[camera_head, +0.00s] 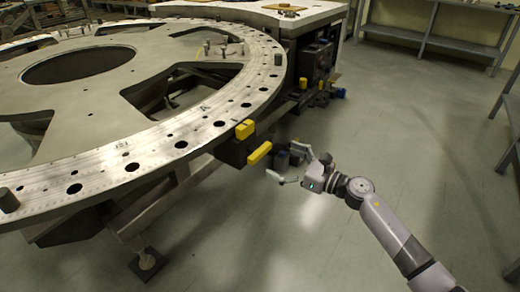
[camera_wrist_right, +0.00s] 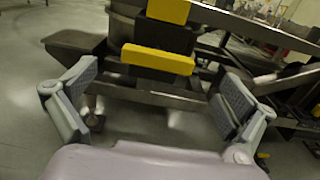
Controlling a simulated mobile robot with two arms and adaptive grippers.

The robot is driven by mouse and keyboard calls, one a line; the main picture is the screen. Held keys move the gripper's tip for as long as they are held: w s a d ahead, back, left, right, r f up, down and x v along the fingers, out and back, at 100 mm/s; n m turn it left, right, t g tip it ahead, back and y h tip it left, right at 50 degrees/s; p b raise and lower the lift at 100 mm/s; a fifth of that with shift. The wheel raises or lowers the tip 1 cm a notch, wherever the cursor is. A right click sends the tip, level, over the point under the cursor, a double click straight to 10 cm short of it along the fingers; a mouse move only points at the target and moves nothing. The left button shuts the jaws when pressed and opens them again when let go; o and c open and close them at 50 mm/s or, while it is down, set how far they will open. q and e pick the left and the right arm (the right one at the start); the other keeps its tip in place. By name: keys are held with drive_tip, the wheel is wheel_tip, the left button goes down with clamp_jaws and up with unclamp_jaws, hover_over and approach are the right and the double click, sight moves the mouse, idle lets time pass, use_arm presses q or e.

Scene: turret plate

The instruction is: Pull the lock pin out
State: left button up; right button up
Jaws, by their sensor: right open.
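Two yellow pieces sit at the near right edge of the turret plate (camera_head: 218,128). The upper yellow block (camera_head: 245,129) is at the plate's rim, and it also shows at the top of the right wrist view (camera_wrist_right: 168,10). The lower yellow bar (camera_head: 259,153) lies across the front of a dark block, and it shows in the right wrist view (camera_wrist_right: 158,59). I cannot tell which of them belongs to the lock pin. My right gripper (camera_head: 289,164) is open and empty. Its fingers spread either side of the bar in the right wrist view (camera_wrist_right: 160,88), apart from it. My left gripper is out of view.
The plate's metal frame runs below and behind the yellow pieces. Dark machinery with small yellow and blue parts (camera_head: 318,70) stands farther back. Grey shelving (camera_head: 430,40) lines the far wall. The floor (camera_head: 400,130) to the right is clear.

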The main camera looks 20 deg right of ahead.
sight(263, 152)
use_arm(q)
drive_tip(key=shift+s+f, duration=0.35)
use_arm(e)
drive_tip(key=x, duration=0.7)
drive_tip(key=shift+w+a, duration=0.2)
drive_tip(key=shift+w, duration=0.1)
drive_tip(key=shift+c, duration=0.2)
drive_tip(key=c, duration=1.6)
drive_tip(key=shift+o, duration=0.2)
drive_tip(key=v, duration=0.3)
drive_tip(key=shift+s+d, duration=0.15)
drive_tip(key=shift+s, duration=0.05)
drive_tip(key=shift+f, duration=0.1)
drive_tip(key=o, duration=1.5)
drive_tip(key=shift+s+d, duration=0.1)
drive_tip(key=shift+s, duration=0.05)
drive_tip(key=shift+o, duration=0.5)
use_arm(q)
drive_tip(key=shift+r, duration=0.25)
